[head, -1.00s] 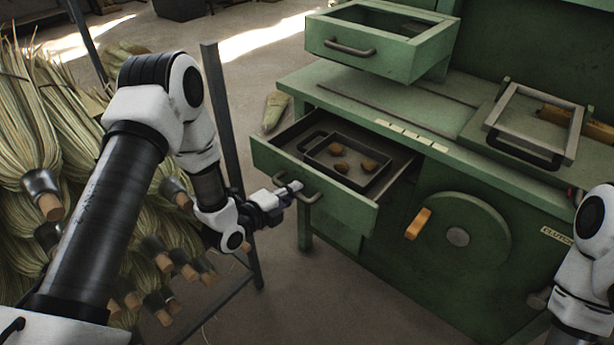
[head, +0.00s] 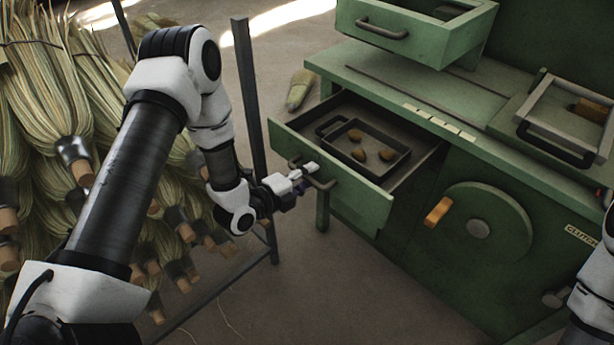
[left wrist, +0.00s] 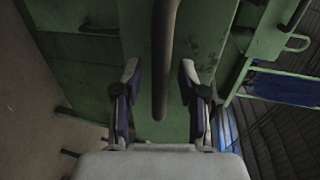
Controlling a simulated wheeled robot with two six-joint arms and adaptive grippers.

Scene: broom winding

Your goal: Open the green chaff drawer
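The green chaff drawer (head: 345,190) stands pulled out of the green machine, below the worktop. A black bar handle (head: 322,178) is on its front. My left gripper (head: 306,174) is at this handle. In the left wrist view, the handle (left wrist: 166,70) runs between the two fingers of my left gripper (left wrist: 160,75), with a visible gap on each side; the fingers are apart. Inside the drawer is a dark tray (head: 397,165) with several brown lumps. Only part of my right arm shows at the right edge; its gripper is out of view.
An upper green drawer (head: 440,45) juts out above the worktop. A wheel with an orange handle (head: 438,212) is on the machine's front. A dark metal post (head: 250,100) and a rack of brooms (head: 60,130) stand left. Floor is clear below the drawer.

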